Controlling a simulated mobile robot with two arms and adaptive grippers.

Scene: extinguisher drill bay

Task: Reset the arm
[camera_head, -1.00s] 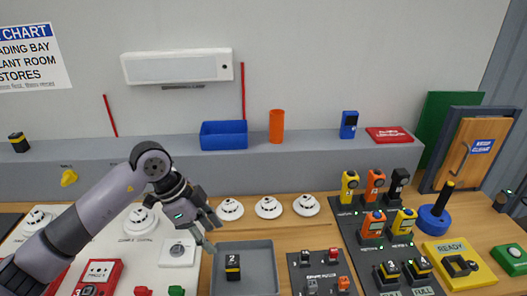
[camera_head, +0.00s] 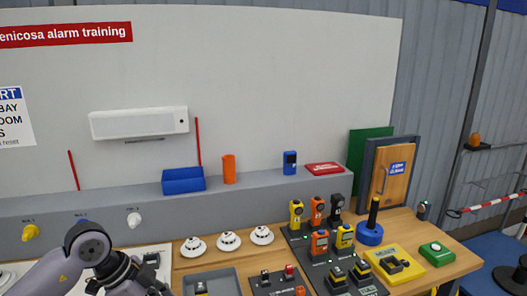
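My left arm (camera_head: 87,246) comes in at the lower left, bent at its grey elbow. My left gripper (camera_head: 152,276) is low over the bench beside the grey tray (camera_head: 212,277), partly cut off by the picture's lower edge. Its fingers look apart, and I see nothing between them. My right arm and gripper are not in view.
White detectors (camera_head: 228,241) stand in a row behind the tray. Yellow and orange handheld units (camera_head: 319,243) stand on a dark board to the right. A blue bin (camera_head: 183,181) and an orange cup (camera_head: 229,169) sit on the back ledge. Bench front-right holds a green button box (camera_head: 437,254).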

